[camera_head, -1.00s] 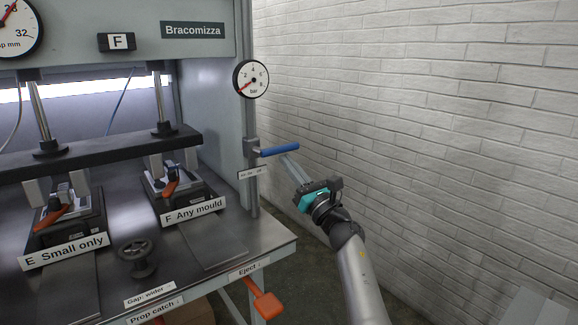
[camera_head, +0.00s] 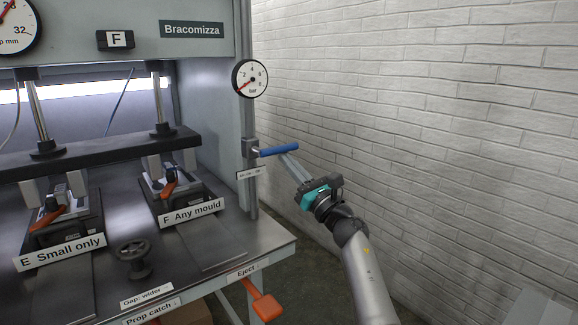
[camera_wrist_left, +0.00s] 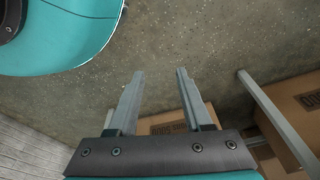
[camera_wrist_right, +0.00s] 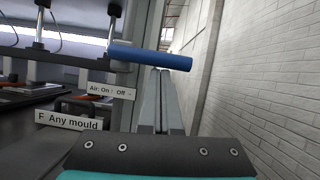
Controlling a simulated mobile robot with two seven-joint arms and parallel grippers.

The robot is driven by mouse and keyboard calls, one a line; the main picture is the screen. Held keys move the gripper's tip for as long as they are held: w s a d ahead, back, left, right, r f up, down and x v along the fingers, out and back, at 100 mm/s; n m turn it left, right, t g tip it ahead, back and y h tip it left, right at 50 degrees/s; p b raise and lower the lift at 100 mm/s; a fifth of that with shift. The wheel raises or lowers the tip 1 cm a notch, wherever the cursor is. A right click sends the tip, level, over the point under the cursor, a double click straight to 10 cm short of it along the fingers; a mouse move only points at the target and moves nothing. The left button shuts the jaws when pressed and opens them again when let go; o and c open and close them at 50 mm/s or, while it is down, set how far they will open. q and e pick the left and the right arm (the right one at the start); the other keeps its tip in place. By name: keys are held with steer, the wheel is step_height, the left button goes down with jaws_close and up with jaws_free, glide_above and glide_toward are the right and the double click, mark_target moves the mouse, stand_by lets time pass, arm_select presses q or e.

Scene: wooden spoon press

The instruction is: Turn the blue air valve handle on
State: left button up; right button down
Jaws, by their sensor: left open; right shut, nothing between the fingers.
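The blue air valve handle (camera_head: 279,150) sticks out to the right from its valve on the press's right post, roughly level. It also shows in the right wrist view (camera_wrist_right: 152,57), lying across just beyond the fingertips. A small label (camera_wrist_right: 112,90) below it reads "Air: On" and "Off". My right gripper (camera_head: 284,155) is shut and empty, its fingertips close below the handle; I cannot tell whether they touch it. My left gripper (camera_wrist_left: 158,74) shows only in the left wrist view, open and empty above the floor.
The pressure gauge (camera_head: 250,78) above the valve has its needle at the low end. A white brick wall (camera_head: 430,120) stands on the right. The press table (camera_head: 235,240) with an orange eject lever (camera_head: 267,305) is at lower left. Cardboard boxes (camera_wrist_left: 290,110) lie below the left gripper.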

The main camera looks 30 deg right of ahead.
arm_select(q)
steer(key=w+d+r+t+b, duration=0.1)
steer(key=w+r+b, duration=0.25)
steer(key=r, duration=0.55)
steer(key=w+d+r+t+b, duration=0.1)
steer(key=w+r+t+b, duration=0.1)
steer(key=r+b, duration=0.45)
steer(key=shift+g, duration=0.8)
steer(key=shift+s+a+f+p, duration=0.1)
steer(key=shift+s+f+p, duration=0.1)
steer(key=shift+f+p, duration=1.05)
steer(key=shift+s+f+p, duration=0.15)
steer(key=shift+f+p, duration=0.95)
steer(key=shift+f, duration=0.15)
arm_select(e)
step_height(320, 180, up, 9)
steer(key=a+n+g+y, duration=0.3)
steer(key=n+g+y, duration=0.3)
steer(key=n, duration=1.6)
steer(key=shift+s+g, duration=0.15)
steer(key=shift+g, duration=0.55)
